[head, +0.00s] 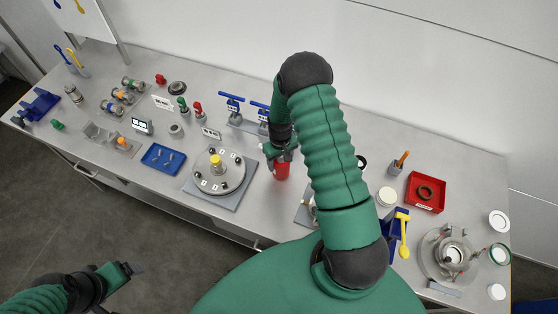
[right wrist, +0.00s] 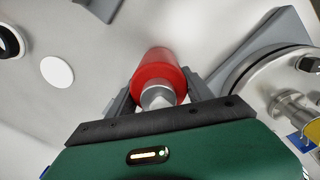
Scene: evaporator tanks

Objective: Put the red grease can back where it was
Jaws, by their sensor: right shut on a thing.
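The red grease can (head: 282,171) is upright in the head view, just right of the round flanged lid with a yellow knob. My right gripper (head: 281,153) is shut on it from above. In the right wrist view the red can (right wrist: 158,66) with its grey nozzle sits between the two fingers of my right gripper (right wrist: 160,95). Whether its base touches the bench is not clear. A flat white disc (right wrist: 57,72) lies on the bench to the left of the can in the right wrist view. My left gripper (head: 132,269) is low at the left, away from the bench; its jaws are unclear.
The round flanged lid (head: 232,178) on its grey plate stands close left of the can. Blue-handled valves (head: 231,104) stand behind it. A blue tray (head: 163,158) is further left, a red tray (head: 441,205) at the right. The bench front edge is near the can.

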